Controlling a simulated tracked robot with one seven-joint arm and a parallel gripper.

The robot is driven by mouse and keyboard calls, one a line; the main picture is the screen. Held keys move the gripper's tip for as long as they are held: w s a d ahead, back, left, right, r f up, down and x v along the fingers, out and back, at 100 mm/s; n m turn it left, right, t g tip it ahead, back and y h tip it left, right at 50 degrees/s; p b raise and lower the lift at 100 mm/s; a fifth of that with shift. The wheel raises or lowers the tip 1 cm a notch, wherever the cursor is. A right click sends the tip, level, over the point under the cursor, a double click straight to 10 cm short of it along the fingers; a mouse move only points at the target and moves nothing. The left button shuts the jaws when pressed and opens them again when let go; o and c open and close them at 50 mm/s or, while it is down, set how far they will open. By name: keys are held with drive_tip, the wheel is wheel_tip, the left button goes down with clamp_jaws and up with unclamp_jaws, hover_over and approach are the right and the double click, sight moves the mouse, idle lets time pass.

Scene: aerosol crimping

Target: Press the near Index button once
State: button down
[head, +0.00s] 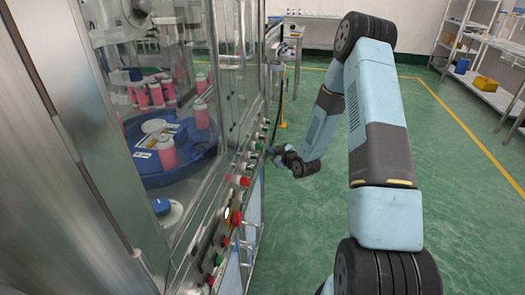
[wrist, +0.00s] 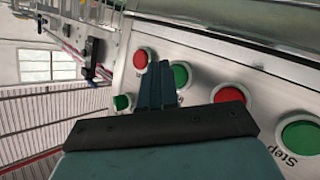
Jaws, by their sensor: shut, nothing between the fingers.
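A row of red and green push buttons runs along the machine's control panel (head: 222,215). In the wrist view I see a red button (wrist: 141,58), a green button (wrist: 180,75), another red button (wrist: 229,95), a green button labelled Step (wrist: 300,136) and a small green one (wrist: 121,102) at the left. No Index label is readable, so I cannot tell which is the near Index button. My gripper (wrist: 155,68) is shut and empty, its fingertips pointing at the panel among the buttons. Whether they touch it is unclear. In the head view my gripper (head: 270,150) is small beside the panel.
Behind glass, pink bottles (head: 167,152) stand on a blue turntable (head: 190,165). A red knob (head: 236,218) sticks out from the panel nearer the camera. The green floor (head: 450,200) right of the machine is open; shelves (head: 490,95) stand at far right.

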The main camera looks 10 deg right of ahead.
drive_tip(key=shift+a, duration=0.15)
drive_tip(key=shift+w+a+r, duration=0.1)
drive_tip(key=shift+w+a, duration=0.1)
drive_tip(key=shift+a, duration=0.1)
drive_tip(key=shift+w+a, duration=0.15)
drive_tip(key=shift+a, duration=0.2)
idle(1.2)
drive_tip(key=shift+d, duration=0.1)
drive_tip(key=shift+s+d, duration=0.35)
drive_tip(key=shift+d, duration=0.3)
drive_tip(key=shift+s+d, duration=0.3)
drive_tip(key=shift+d, duration=0.5)
drive_tip(key=shift+s+d, duration=0.35)
drive_tip(key=shift+d, duration=0.4)
drive_tip(key=shift+s+d, duration=0.3)
drive_tip(key=shift+d, duration=0.5)
